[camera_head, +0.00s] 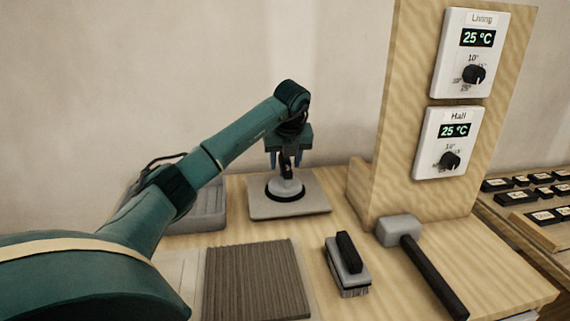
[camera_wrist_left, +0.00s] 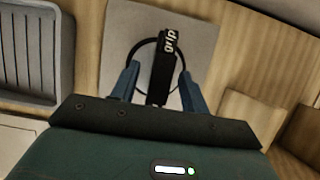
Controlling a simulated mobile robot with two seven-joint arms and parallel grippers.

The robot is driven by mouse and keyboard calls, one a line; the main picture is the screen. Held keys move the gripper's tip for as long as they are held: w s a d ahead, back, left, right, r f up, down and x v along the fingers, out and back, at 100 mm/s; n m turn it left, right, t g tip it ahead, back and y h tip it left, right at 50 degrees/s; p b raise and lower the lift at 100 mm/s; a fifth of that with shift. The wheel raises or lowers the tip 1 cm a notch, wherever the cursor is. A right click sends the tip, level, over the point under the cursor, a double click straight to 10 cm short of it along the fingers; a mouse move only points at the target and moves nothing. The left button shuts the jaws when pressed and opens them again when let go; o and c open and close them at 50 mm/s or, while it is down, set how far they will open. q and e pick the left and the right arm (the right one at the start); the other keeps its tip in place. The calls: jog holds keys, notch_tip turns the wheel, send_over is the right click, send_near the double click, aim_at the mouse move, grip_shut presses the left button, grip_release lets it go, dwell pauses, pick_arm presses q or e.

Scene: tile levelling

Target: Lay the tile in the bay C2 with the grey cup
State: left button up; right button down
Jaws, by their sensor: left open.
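The grey cup (camera_head: 285,187) has a round dark rim and a black upright handle; it stands on a flat grey square slab (camera_head: 318,200). In the left wrist view the black handle (camera_wrist_left: 162,70), marked "grip", lies between the blue fingers of my left gripper (camera_wrist_left: 160,78). In the head view my left gripper (camera_head: 286,160) points down over the cup with its fingers apart, one on each side of the handle. I cannot tell whether they touch it. A ribbed brown bed (camera_head: 255,282) lies nearer me on the bench; no C2 label is readable. My right gripper is out of view.
A grey ribbed tray (camera_head: 208,208) stands left of the slab. A brush (camera_head: 347,265) and a grey-headed mallet (camera_head: 400,229) lie to the right. An upright wooden panel (camera_head: 400,150) with two thermostats stands behind them. My left arm covers the front left.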

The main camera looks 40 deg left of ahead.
pick_arm(q)
jog(key=v, duration=1.1)
jog(key=shift+d+r, duration=0.15)
jog(key=shift+r, duration=0.15)
jog(key=shift+s, duration=0.1)
